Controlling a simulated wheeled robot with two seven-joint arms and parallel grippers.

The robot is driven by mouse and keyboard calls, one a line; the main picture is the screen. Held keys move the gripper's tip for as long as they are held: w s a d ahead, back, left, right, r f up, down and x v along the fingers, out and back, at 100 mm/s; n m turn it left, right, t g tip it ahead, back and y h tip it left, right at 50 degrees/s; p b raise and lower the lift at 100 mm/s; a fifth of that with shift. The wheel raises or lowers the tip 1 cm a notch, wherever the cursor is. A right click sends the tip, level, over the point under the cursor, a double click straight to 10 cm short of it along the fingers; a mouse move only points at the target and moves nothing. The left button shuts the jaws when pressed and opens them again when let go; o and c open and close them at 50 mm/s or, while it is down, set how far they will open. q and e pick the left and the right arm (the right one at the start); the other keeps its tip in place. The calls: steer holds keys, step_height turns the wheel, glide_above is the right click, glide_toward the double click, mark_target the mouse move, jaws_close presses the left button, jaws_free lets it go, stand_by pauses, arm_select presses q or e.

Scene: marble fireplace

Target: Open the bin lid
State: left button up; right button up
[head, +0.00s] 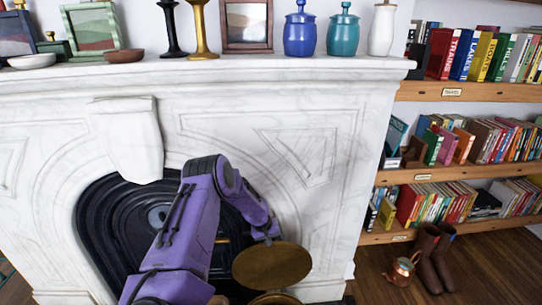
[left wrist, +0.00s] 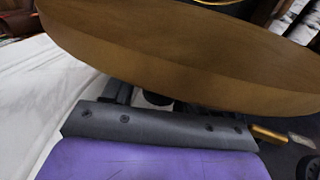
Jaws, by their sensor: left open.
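The bin's round brass-coloured lid (head: 272,265) stands tilted up at the bottom middle of the head view. Part of the bin's brass rim (head: 275,298) shows just below it, cut off by the frame edge. My purple left arm reaches over from the bottom, and its left gripper (head: 268,238) is at the lid's upper edge, its fingers mostly hidden behind the lid. In the left wrist view the lid (left wrist: 180,50) fills the upper part, close in front of the gripper (left wrist: 150,98). The gripper is open; whether it touches the lid I cannot tell. My right gripper is not in view.
A white marble fireplace (head: 325,115) with a black arched insert stands behind the arm. Its mantel carries jars, candlesticks and frames. At the right are bookshelves (head: 460,92), with brown boots (head: 428,258) and a copper kettle (head: 404,270) on the wood floor.

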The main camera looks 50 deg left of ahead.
arm_select(q)
steer(key=p+v, duration=0.2)
steer(key=v, duration=0.8)
steer(key=shift+w+d+f, duration=0.1)
